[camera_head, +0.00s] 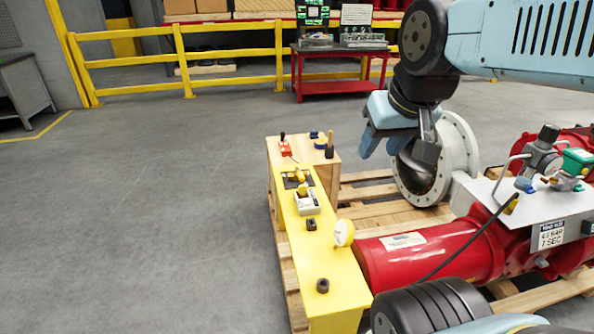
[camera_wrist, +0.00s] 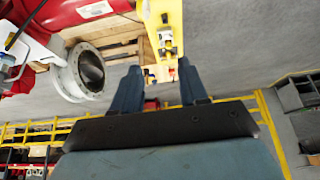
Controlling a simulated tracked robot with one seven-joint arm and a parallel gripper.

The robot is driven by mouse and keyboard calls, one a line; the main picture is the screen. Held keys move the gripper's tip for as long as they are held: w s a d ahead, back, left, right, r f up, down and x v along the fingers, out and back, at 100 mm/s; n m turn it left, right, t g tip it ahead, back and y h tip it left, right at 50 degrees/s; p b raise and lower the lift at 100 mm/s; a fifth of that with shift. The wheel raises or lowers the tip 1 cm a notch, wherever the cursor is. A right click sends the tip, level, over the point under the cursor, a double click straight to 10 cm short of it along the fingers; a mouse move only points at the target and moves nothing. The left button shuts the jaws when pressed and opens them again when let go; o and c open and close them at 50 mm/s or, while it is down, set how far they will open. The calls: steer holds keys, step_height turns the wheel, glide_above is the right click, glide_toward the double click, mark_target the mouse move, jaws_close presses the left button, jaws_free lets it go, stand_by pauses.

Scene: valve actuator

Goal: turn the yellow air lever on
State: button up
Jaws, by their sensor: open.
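My gripper (camera_head: 394,150) is open and empty, raised in front of the grey pipe flange and to the right of the yellow bench. In the wrist view its two fingers (camera_wrist: 158,68) are spread apart with nothing between them touching. A small yellow part (camera_head: 513,204) sits on the grey panel of the red actuator, by a black cable, well right of my gripper. Another small yellow lever-like part (camera_head: 301,181) stands on a dark plate on the bench. I cannot tell for certain which is the air lever, nor its setting.
The grey flange (camera_head: 456,160) and red actuator (camera_head: 425,258) stand on wooden pallets at right. A yellow railing (camera_head: 230,85) and red cart (camera_head: 335,68) are behind.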

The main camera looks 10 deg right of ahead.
steer(key=shift+o, duration=1)
steer(key=shift+w+r, duration=0.15)
steer(key=shift+w, duration=0.2)
steer(key=g+y, duration=0.1)
steer(key=y, duration=0.1)
glide_above(302, 175)
steer(key=s+d, duration=0.3)
steer(key=s, duration=0.3)
step_height(302, 175, down, 36)
steer(key=f, duration=0.1)
steer(key=x, duration=1.4)
steer(key=shift+w+a+r, duration=0.15)
steer(key=shift+w+a, duration=0.15)
steer(key=shift+w, duration=0.05)
jaws_close()
